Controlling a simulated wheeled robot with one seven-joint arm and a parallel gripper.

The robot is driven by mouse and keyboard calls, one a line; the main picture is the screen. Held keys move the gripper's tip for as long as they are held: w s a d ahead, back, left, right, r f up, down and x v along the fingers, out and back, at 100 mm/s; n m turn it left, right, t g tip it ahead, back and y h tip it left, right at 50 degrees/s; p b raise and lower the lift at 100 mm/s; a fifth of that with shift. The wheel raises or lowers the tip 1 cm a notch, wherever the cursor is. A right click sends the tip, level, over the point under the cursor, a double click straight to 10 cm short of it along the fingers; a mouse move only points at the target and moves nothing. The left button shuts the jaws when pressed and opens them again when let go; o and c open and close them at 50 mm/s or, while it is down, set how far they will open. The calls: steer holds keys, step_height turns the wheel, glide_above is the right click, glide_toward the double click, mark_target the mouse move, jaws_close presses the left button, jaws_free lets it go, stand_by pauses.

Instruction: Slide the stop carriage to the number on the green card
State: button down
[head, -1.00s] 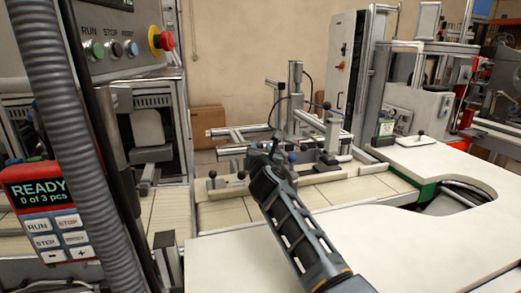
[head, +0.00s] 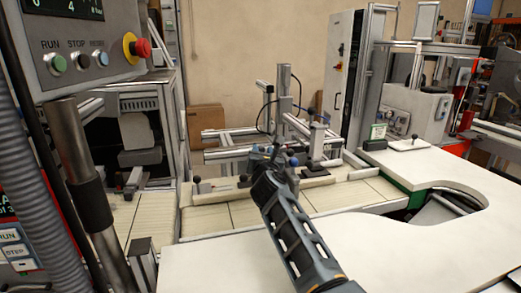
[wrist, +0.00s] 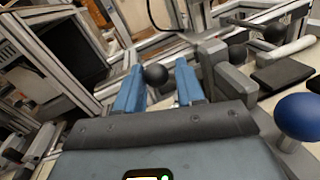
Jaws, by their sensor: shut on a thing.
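My gripper (head: 275,152) reaches over the pale rail at the back of the conveyor. In the wrist view its two blue fingers (wrist: 158,88) are shut on a black ball knob (wrist: 155,75). A blue ball knob (head: 293,161) stands just right of the gripper, and it also shows large at the right of the wrist view (wrist: 297,115). The arm hides the part under the grip, so I cannot tell the carriage's exact position on the rail.
A metal post and frame (head: 284,100) rise behind the gripper. A control panel (head: 85,60) and hose stand close at the left. The white tabletop (head: 410,240) in front is clear.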

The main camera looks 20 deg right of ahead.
steer(key=shift+d, duration=0.2)
steer(key=c, duration=0.9)
jaws_free()
steer(key=shift+o, duration=0.2)
steer(key=s+a+p, duration=0.1)
steer(key=s+p, duration=0.1)
steer(key=s, duration=0.5)
steer(key=shift+s+a, duration=0.25)
steer(key=shift+s, duration=0.05)
